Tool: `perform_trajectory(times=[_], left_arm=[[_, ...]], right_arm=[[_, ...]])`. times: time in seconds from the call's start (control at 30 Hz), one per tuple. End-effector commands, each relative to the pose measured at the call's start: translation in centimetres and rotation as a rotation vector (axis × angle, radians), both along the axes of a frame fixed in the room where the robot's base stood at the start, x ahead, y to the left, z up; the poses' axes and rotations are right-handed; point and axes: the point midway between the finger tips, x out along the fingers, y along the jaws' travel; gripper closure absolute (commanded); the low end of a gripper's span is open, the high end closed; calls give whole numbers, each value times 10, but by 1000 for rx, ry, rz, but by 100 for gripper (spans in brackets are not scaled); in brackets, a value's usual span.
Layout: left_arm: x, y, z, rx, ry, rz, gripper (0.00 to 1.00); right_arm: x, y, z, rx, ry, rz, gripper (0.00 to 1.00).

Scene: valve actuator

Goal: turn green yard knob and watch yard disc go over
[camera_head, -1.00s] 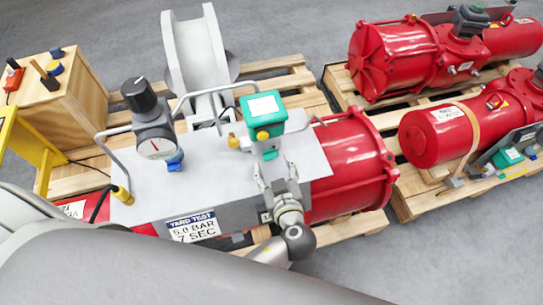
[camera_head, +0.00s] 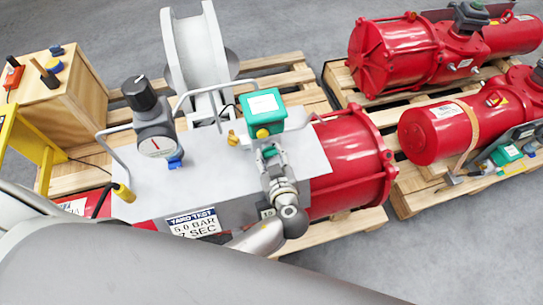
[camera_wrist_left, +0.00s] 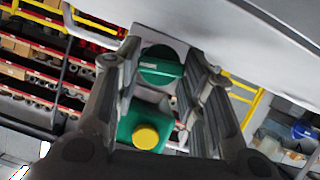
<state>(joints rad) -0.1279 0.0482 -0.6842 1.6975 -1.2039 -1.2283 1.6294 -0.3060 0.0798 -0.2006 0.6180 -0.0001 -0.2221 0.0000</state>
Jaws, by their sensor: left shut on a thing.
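The green knob (camera_wrist_left: 160,65) sits between the two fingers in the left wrist view, beside a green box with a yellow button (camera_wrist_left: 146,138). In the head view the green box (camera_head: 263,108) stands on the grey panel. My left gripper (camera_head: 272,160) is shut on the knob just below that box and covers most of it. A pale grey valve body (camera_head: 196,45) stands upright behind the panel. A rounded grey edge (camera_head: 230,65), possibly the disc, shows at its right side. My right gripper is not in view.
A gauge with a black knob (camera_head: 152,140) stands on the grey panel (camera_head: 215,155), with tube rails around it. A red cylinder (camera_head: 350,165) joins the panel's right side. More red actuators (camera_head: 440,130) lie on pallets at right. A wooden crate (camera_head: 60,95) stands at left.

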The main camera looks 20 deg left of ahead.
Motion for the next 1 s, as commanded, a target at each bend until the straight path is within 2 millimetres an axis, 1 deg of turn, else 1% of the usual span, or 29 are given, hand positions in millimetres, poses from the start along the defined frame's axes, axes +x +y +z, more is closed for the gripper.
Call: perform_trajectory(times=[0.17,0.5,0.83,0.87,1.0], left_arm=[[0,-1,-1,20,14,3,87],[2,-1,0,159,107,3,86],[2,-1,1,170,113,2,87],[2,-1,1,170,113,2,59],[2,-1,1,169,112,2,41]], right_arm=[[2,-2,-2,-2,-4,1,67],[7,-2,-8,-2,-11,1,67],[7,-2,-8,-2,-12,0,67],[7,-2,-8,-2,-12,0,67],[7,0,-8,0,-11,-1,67]])
